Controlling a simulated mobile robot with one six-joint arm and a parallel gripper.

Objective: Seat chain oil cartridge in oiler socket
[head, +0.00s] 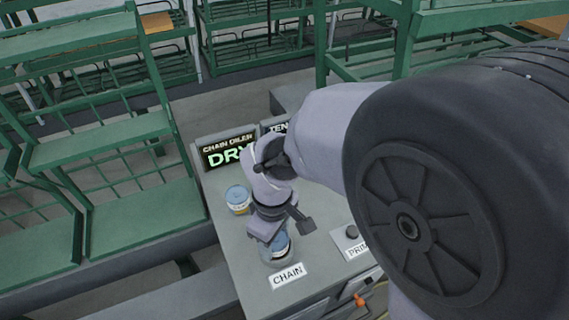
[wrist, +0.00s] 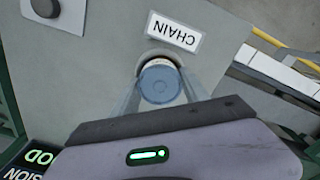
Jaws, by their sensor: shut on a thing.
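My gripper (head: 279,238) points down over the front of the grey console and is shut on a blue-capped cartridge (head: 281,249). In the wrist view the round blue cap (wrist: 160,84) sits between my two fingers, with a pale band at its far edge. The cartridge is beside the CHAIN label (head: 288,276), which also shows in the wrist view (wrist: 174,32). The chain oiler display (head: 228,150) reads DRY in green.
A second blue-topped can (head: 238,196) stands on the console left of my gripper. A dark knob (head: 352,232) and a partly hidden label (head: 358,251) are at right. A second display (head: 275,126) is mostly covered by my arm. Green racks (head: 130,130) stand behind and left.

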